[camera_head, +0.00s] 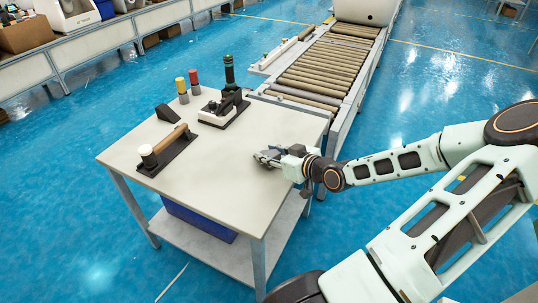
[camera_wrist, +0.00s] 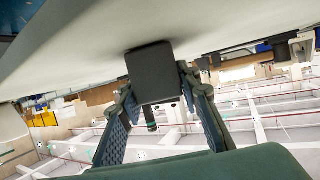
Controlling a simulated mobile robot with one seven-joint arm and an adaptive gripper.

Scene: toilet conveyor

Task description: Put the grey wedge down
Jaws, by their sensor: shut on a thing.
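My gripper (camera_head: 268,157) is low over the right part of the white table (camera_head: 225,165), close to its surface. In the wrist view the two fingers (camera_wrist: 158,92) are closed on the sides of the grey wedge (camera_wrist: 154,72), which looks like a dark block from this side. The wedge is seen against the pale table surface; whether it touches the surface cannot be told. In the head view the held wedge is mostly hidden by the fingers.
A dark wedge-shaped piece (camera_head: 167,113) and a dark base with a brown roller (camera_head: 168,148) stand on the table's left. Yellow (camera_head: 182,88) and red (camera_head: 194,80) capped pieces and a black device (camera_head: 224,106) stand behind. The table's front middle is clear. A roller conveyor (camera_head: 325,68) adjoins the back.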

